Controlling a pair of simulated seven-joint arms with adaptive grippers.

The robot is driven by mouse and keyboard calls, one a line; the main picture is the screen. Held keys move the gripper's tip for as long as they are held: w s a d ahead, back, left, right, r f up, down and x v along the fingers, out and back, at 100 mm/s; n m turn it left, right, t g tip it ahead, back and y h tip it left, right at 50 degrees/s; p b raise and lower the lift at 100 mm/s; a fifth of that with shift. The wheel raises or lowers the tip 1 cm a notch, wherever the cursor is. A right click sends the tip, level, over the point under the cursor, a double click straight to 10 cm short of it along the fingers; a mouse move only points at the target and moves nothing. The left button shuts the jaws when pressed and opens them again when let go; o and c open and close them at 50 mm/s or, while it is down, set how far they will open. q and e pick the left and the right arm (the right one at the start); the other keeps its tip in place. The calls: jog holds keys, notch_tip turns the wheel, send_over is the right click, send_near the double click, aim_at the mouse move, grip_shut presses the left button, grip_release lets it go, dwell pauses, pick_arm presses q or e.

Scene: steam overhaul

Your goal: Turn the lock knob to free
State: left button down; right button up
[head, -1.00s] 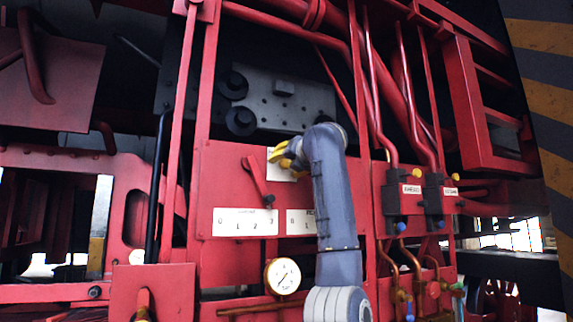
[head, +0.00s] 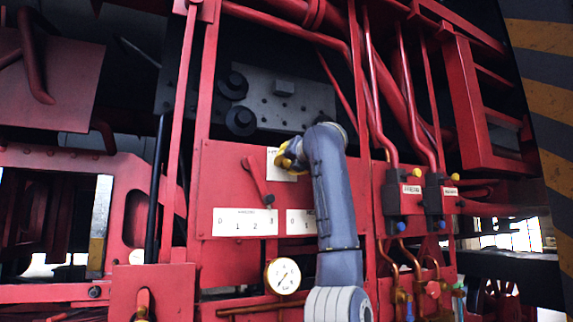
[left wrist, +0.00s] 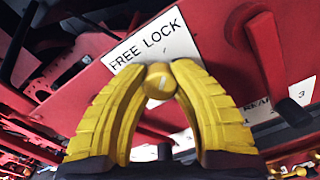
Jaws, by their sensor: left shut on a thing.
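The lock knob (left wrist: 160,82) is a small round yellow piece in the left wrist view. My left gripper (left wrist: 160,72) has its yellow fingertips closed around it. Behind it, a white plate (left wrist: 150,38) reads FREE on the left and LOCK on the right. The knob's pointing direction is hidden by the fingers. In the head view, my left gripper (head: 289,156) is at the upper part of the red panel (head: 222,170), and the white plate (head: 274,158) shows partly beside it. The knob cannot be made out there. My right gripper is not in view.
A red lever (head: 257,181) stands close left of my gripper, above a numbered white scale (head: 245,222). A second scale (head: 300,222) is partly behind my arm. A round gauge (head: 283,276) sits below. Valve blocks (head: 408,200) and pipes are to the right.

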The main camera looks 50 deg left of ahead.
pick_arm(q)
jog(key=n, duration=0.8)
jog(key=shift+n, duration=0.4)
jog(key=n, duration=0.4)
jog(key=shift+n, duration=0.3)
jog(key=shift+n+g, duration=0.3)
jog(key=shift+n, duration=2)
jog(key=c, duration=1)
grip_release()
jog(key=shift+o, duration=0.2)
